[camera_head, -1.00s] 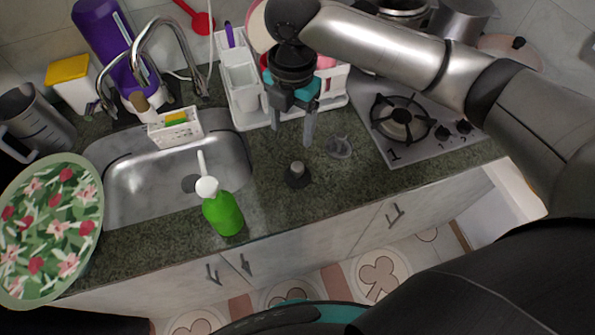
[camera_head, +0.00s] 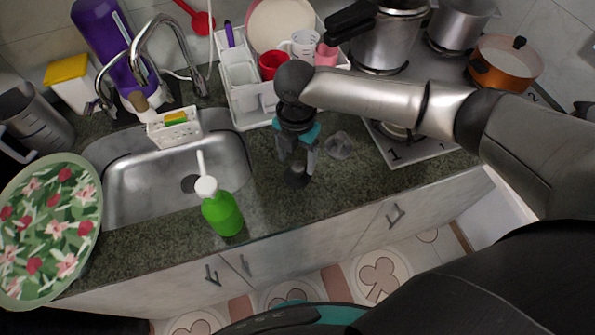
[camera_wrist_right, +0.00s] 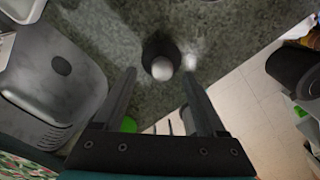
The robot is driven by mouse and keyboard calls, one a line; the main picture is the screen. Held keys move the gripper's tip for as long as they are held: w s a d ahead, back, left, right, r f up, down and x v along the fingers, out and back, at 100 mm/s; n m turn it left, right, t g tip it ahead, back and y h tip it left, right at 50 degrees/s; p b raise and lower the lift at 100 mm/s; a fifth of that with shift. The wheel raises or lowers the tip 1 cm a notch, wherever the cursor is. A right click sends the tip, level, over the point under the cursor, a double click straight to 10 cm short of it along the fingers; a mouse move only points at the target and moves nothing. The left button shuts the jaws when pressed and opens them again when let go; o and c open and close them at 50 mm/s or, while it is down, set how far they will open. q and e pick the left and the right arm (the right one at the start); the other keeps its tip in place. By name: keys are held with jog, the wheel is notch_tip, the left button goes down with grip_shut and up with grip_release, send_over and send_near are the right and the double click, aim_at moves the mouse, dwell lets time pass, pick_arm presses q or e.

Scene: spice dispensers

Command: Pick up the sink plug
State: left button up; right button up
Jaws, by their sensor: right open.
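A small dark sink plug with a pale grey knob (camera_head: 297,178) stands on the green-grey counter, right of the sink (camera_head: 150,180). It also shows in the right wrist view (camera_wrist_right: 160,50), just ahead of the fingertips and centred on the gap. My right gripper (camera_head: 296,165) points down over the plug, with its fingers apart. It also shows in the right wrist view (camera_wrist_right: 159,76), with nothing gripped between its fingers. In the head view the gripper partly hides the plug. I cannot tell how far the fingertips are above the counter. My left gripper is not in view.
A green soap bottle (camera_head: 222,214) stands left of the plug at the sink's edge. A small clear grey dish-like item (camera_head: 338,145) lies close on the right. A white dish rack (camera_head: 252,113) and the stove (camera_head: 415,148) are behind. The front counter edge is near.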

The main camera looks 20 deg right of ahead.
aim_at(297, 167)
notch_tip(297, 167, down, 3)
jog(key=shift+s+f, duration=0.15)
jog(key=shift+f, duration=0.05)
grip_shut()
dwell(0.6)
